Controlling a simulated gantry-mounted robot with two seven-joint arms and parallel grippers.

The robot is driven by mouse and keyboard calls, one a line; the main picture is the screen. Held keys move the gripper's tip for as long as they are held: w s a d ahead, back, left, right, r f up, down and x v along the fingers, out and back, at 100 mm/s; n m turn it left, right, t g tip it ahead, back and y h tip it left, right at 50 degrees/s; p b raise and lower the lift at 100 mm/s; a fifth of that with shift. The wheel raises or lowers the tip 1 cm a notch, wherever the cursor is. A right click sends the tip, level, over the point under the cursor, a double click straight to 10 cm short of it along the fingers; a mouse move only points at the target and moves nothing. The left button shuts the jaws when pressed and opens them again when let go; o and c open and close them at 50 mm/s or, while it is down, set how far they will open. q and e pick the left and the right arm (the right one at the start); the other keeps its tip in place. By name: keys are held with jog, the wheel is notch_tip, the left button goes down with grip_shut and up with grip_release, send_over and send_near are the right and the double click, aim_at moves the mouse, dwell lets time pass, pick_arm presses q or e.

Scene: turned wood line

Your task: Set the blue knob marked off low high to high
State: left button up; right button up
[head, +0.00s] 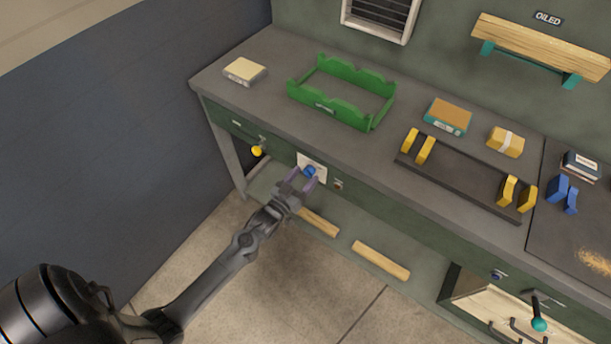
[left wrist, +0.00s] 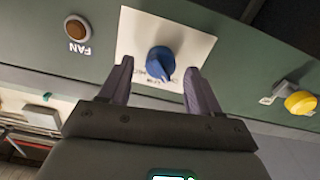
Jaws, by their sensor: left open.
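The blue knob (head: 309,171) sits on a white plate (head: 318,161) on the bench's green front panel. In the left wrist view the knob (left wrist: 160,63) shows close up, its pointer end toward the bottom of that picture. The lettering on the plate (left wrist: 196,45) is partly hidden and too small to read surely. My left gripper (head: 301,181) is open in front of the knob. In the left wrist view its fingers (left wrist: 157,82) stand on either side of the knob's near side, apart from it. My right gripper is not in view.
A yellow knob (head: 257,151) hangs left of the plate and a FAN button (left wrist: 76,28) sits beside it. A green rack (head: 326,110) and a dark rack with yellow holders (head: 452,178) stand on the benchtop. Wood pieces (head: 381,260) lie on the lower shelf.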

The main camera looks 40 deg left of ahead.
pick_arm(q)
jog(key=shift+w+a, duration=0.1)
jog(key=shift+w, duration=0.7)
jog(key=c, duration=1)
jog(key=shift+c, duration=0.2)
